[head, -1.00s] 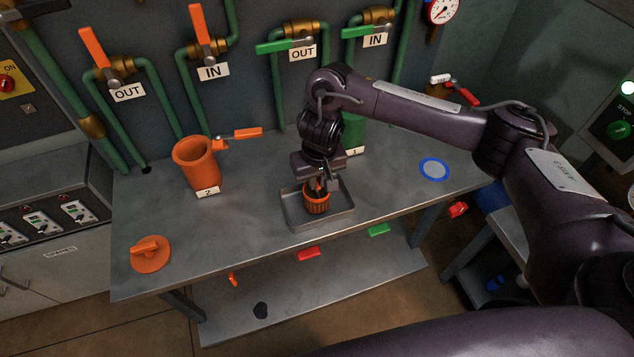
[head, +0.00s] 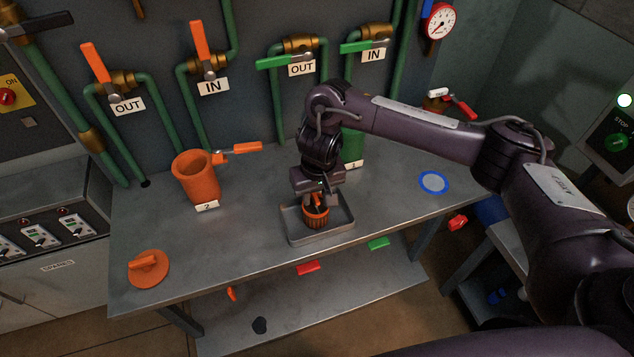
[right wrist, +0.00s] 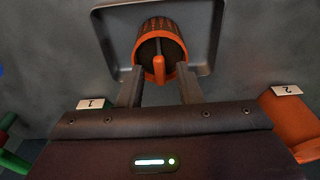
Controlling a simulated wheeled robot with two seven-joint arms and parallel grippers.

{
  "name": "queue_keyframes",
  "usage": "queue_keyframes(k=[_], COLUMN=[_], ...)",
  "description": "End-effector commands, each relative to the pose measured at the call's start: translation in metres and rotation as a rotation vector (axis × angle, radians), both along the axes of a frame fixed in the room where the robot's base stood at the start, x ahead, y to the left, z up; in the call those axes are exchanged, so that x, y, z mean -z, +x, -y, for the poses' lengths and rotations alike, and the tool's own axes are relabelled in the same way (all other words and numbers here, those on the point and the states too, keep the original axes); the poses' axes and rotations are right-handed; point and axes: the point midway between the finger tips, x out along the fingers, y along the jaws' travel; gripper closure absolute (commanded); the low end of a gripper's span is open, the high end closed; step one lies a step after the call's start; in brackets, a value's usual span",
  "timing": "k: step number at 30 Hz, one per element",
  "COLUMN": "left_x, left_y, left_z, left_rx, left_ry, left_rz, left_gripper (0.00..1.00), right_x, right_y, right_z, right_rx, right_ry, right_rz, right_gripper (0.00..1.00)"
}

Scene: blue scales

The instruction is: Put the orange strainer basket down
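The orange strainer basket (head: 316,218) sits in the shallow grey metal tray (head: 346,231) on the workbench. In the right wrist view the basket (right wrist: 150,36) shows its ribbed, perforated side, its rim and a handle bar across its top. My right gripper (head: 318,198) is just above the basket. In the right wrist view my right gripper (right wrist: 158,92) is open, one finger on each side of the basket's handle, with gaps visible. My left gripper is not in view.
An orange housing marked 2 (head: 197,180) stands left of the tray. A green housing marked 1 (head: 353,146) is behind my right arm. An orange lid (head: 148,269) lies at the bench's front left. A blue-rimmed disc (head: 433,182) lies at right. Valved pipes line the wall.

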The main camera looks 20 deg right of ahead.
Motion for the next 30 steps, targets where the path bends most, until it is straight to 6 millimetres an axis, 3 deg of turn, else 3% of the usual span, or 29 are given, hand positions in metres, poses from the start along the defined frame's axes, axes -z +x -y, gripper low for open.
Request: queue_keyframes(k=[7, 15, 21, 30], left_x=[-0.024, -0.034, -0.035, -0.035], left_y=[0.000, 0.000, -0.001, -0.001], left_z=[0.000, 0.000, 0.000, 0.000], left_rx=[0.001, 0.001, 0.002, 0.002], left_ry=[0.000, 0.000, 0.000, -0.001], left_rz=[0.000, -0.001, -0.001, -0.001], left_gripper=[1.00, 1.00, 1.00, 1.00], right_x=[-0.055, -0.101, -0.115, -0.117], right_y=[-0.004, -0.011, -0.014, -0.014], right_z=[0.001, 0.001, 0.001, 0.001], right_rx=[-0.003, -0.002, -0.001, 0.000], right_ry=[-0.003, -0.002, -0.001, 0.000], right_rz=[0.007, 0.004, 0.001, -0.001], right_gripper=[0.68, 0.68, 0.68, 0.68])
